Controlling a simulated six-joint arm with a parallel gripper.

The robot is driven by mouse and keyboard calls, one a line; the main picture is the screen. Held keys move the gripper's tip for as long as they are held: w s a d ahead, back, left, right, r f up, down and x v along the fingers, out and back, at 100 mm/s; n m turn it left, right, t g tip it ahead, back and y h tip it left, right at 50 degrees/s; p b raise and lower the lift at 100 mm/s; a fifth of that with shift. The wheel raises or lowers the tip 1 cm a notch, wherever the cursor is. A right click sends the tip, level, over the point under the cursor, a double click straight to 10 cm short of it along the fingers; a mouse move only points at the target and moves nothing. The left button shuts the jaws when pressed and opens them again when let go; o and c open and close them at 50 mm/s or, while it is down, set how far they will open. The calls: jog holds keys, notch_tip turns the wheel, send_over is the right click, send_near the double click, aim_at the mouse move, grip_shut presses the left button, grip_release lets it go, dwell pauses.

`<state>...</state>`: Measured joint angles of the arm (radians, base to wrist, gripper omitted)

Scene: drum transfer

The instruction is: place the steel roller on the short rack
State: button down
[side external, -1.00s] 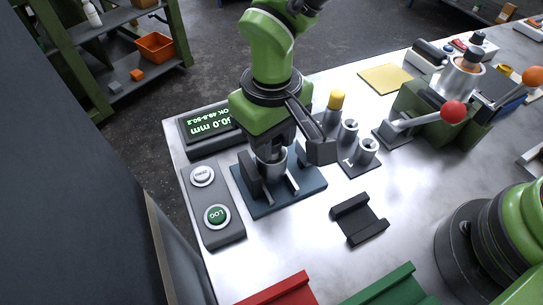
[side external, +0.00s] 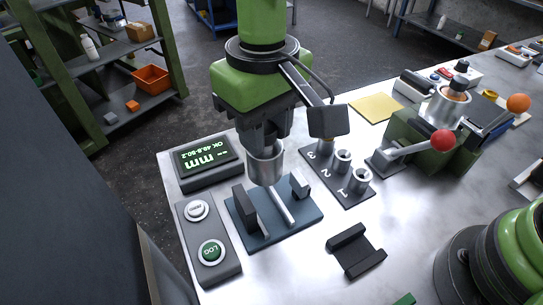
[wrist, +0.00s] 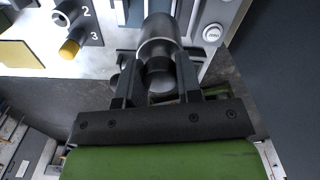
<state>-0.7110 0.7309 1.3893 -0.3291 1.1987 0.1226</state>
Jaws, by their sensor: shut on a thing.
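My gripper (side external: 266,140) is shut on the steel roller (side external: 266,163), a bright metal cylinder held upright just above the blue gauge base (side external: 301,225). The roller appears clear of the base's dark jaws. In the wrist view the roller (wrist: 160,35) sits between the two dark fingers of my gripper (wrist: 158,75). A low black cradle (side external: 343,262) with two raised edges stands empty on the table, right of the gauge. No label shows which thing is the short rack.
A button box (side external: 222,267) stands left of the gauge. A numbered holder (side external: 322,172) stands close behind it on the right. A red-knobbed lever press (side external: 430,145) is farther right. Bare table surrounds the cradle.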

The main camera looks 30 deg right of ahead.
jog(key=shift+r, duration=0.75)
jog(key=shift+s+d+r, duration=0.1)
jog(key=shift+s+d, duration=0.05)
jog(key=shift+s, duration=0.15)
jog(key=s+d+f, duration=0.1)
jog(key=s+d, duration=0.8)
jog(key=s, duration=0.3)
notch_tip(320, 180, down, 10)
jog(key=shift+s, duration=0.25)
jog(key=shift+d+f, duration=0.1)
jog(key=shift+f, duration=0.05)
jog(key=c, duration=0.8)
grip_release()
